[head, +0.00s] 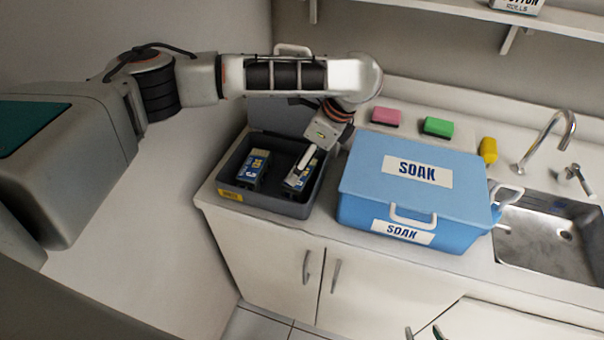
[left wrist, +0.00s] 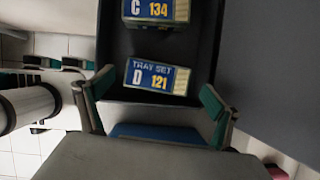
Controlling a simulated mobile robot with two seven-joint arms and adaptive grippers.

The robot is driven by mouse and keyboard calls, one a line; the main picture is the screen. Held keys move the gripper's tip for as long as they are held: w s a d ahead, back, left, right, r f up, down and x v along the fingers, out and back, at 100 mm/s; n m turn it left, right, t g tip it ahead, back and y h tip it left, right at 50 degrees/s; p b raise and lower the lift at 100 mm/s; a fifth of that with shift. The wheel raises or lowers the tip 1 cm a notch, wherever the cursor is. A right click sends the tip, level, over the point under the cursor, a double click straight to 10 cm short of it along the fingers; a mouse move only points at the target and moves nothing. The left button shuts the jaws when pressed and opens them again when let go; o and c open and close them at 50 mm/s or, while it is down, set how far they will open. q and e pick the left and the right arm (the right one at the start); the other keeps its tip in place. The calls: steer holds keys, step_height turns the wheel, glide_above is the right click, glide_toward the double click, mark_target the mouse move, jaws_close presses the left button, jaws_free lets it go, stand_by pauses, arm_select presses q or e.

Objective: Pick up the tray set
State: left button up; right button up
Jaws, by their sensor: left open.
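Two blue-and-yellow tray set boxes stand in an open dark grey bin (head: 229,189). The left box (head: 253,169) is marked C 134 in the left wrist view (left wrist: 158,10). The right box (head: 299,180) is marked D 121 there (left wrist: 157,77). My left gripper (head: 307,157) is over the right side of the bin, at box D, and partly covers it in the head view. In the left wrist view its fingers (left wrist: 155,108) are wide apart, with box D ahead and nothing held. My right gripper (head: 423,331) shows only as two separated fingertips at the bottom edge.
A blue lidded SOAK container (head: 369,168) stands right beside the bin. Behind it lie a pink sponge (head: 386,116), a green sponge (head: 438,127) and a yellow item (head: 488,150). A sink (head: 545,240) with a tap is at the right. The bin's raised lid (head: 272,112) stands behind it.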

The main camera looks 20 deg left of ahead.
arm_select(q)
steer(key=f, duration=0.4)
steer(key=shift+s+a+f, duration=0.1)
steer(key=shift+a+f, duration=0.15)
steer(key=shift+a, duration=0.05)
steer(key=shift+a+f, duration=0.3)
steer(key=shift+f, duration=0.15)
steer(key=c, duration=1.1)
